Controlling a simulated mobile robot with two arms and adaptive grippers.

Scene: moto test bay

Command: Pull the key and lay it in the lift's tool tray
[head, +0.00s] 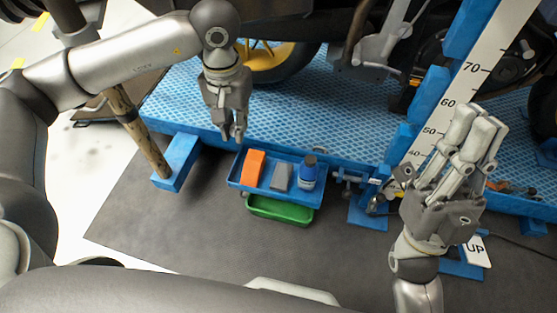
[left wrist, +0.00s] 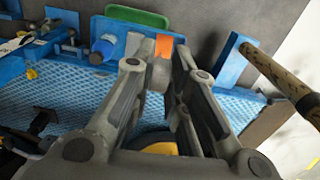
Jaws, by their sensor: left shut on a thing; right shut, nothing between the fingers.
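The lift's blue tool tray (head: 236,184) hangs on the front edge of the blue lift platform in the head view. It holds an orange block, a grey block and a blue bottle; no key shows in it. My left gripper (head: 233,136) points down over the platform, a little behind and left of the tray. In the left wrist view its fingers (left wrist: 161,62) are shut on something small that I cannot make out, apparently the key. My right gripper (head: 474,130) is shut and empty, fingers up, in front of the height scale at the right.
The orange block (head: 253,167), grey block (head: 281,178) and blue bottle (head: 308,172) leave narrow gaps in the tray. A green bin (head: 280,210) sits below it. A motorcycle wheel (head: 268,62) stands behind my left gripper. A wooden handle (head: 140,135) leans at the left.

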